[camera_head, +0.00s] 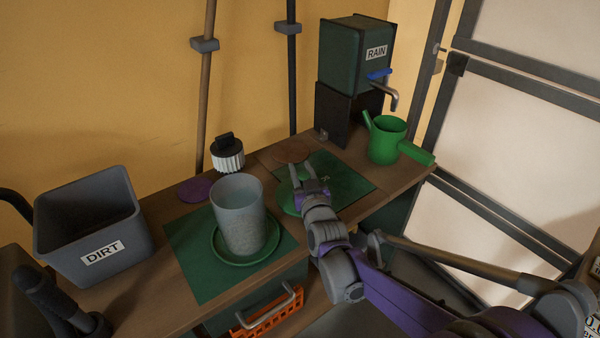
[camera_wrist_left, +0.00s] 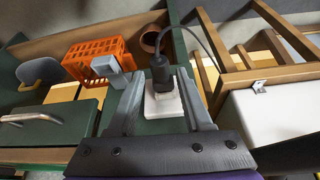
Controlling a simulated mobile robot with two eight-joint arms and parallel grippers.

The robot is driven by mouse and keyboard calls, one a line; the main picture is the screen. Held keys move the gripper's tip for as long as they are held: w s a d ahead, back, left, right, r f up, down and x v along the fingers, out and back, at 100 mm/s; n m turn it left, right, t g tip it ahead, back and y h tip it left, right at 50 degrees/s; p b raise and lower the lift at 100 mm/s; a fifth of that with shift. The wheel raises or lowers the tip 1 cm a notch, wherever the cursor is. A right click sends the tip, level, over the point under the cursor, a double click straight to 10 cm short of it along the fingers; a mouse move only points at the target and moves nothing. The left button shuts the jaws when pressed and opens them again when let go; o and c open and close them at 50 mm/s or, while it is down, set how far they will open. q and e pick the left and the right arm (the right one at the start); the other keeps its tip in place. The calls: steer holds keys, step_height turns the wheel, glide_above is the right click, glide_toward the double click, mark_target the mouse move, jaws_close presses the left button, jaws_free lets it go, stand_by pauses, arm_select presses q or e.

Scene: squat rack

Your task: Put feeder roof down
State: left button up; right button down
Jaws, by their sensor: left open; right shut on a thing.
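The feeder roof, a green lid-like piece (camera_head: 288,206), is at the second green mat (camera_head: 345,182) on the right part of the bench, partly hidden by my right gripper. My right gripper (camera_head: 312,184) is shut on it, low over the mat; I cannot tell whether the roof touches the mat. The feeder body, a grey translucent cylinder (camera_head: 240,212), stands upright on a green dish (camera_head: 268,248) on the left mat (camera_head: 188,262). My left gripper (camera_wrist_left: 158,88) is open in the left wrist view, with nothing clearly between its fingers.
A grey DIRT bin (camera_head: 85,225) stands at the left. A white-ribbed, black-topped object (camera_head: 228,155), a purple disc (camera_head: 195,190) and a brown disc (camera_head: 291,150) lie at the back. A RAIN tank (camera_head: 350,55) and green watering can (camera_head: 386,140) stand at the right. An orange crate (camera_wrist_left: 98,60) shows below.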

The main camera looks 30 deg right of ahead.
steer(key=shift+r, duration=0.1)
steer(key=shift+f, duration=0.4)
steer(key=shift+s+a+f+b, duration=0.15)
steer(key=shift+f+b, duration=0.05)
steer(key=shift+b, duration=0.15)
steer(key=c, duration=0.5)
jaws_free()
steer(key=shift+f, duration=0.1)
steer(key=shift+r+p, duration=0.5)
steer(key=shift+r, duration=0.15)
steer(key=p+v, duration=0.1)
steer(key=v, duration=1)
steer(key=shift+s+r, duration=0.1)
steer(key=shift+s, duration=0.25)
